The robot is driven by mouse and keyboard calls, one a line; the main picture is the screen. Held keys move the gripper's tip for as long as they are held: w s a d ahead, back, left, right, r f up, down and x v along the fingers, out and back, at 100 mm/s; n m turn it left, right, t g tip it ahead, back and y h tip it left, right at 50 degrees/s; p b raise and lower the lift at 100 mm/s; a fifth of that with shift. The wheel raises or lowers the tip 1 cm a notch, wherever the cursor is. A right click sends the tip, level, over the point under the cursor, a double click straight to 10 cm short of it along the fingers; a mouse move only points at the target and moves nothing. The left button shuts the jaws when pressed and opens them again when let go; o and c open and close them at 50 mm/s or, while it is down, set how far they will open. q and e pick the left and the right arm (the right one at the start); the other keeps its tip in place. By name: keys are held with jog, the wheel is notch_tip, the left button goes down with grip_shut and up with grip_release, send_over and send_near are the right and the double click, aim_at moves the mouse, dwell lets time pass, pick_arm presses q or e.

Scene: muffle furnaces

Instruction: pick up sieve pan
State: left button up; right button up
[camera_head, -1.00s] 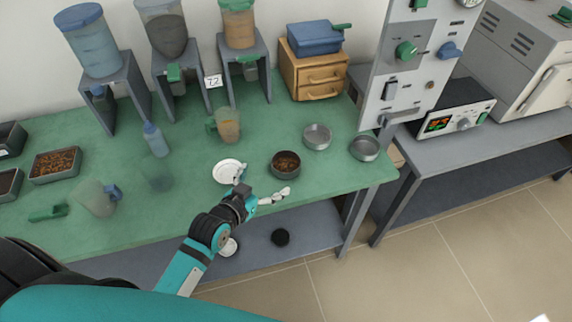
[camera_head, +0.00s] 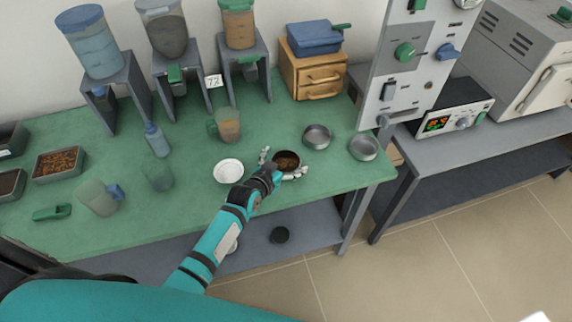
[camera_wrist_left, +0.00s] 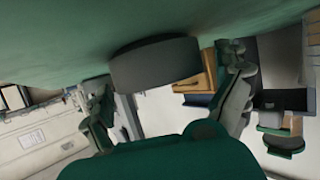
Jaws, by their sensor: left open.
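A round dark pan (camera_head: 287,159) with brown grains in it stands on the green tabletop near the front edge. My left gripper (camera_head: 281,165) is open around it, one finger at its left and the other at its front right. In the left wrist view, the pan's grey side wall (camera_wrist_left: 155,62) shows upside down between the spread fingers (camera_wrist_left: 167,100), with gaps on both sides. Two empty grey round pans stand to the right, one nearer (camera_head: 317,136) and one by the table's right end (camera_head: 364,148). The pictures do not show which has a mesh. My right gripper is not in view.
A white dish (camera_head: 228,171) lies just left of my gripper. A jug (camera_head: 227,126) with tan contents and a blue-capped bottle (camera_head: 156,140) stand behind. A wooden drawer box (camera_head: 313,78) is at the back. A control panel (camera_head: 410,70) rises at the right.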

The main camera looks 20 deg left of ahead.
pick_arm(q)
jog(key=c, duration=1.5)
jog(key=shift+r, duration=0.1)
jog(key=shift+c, duration=0.2)
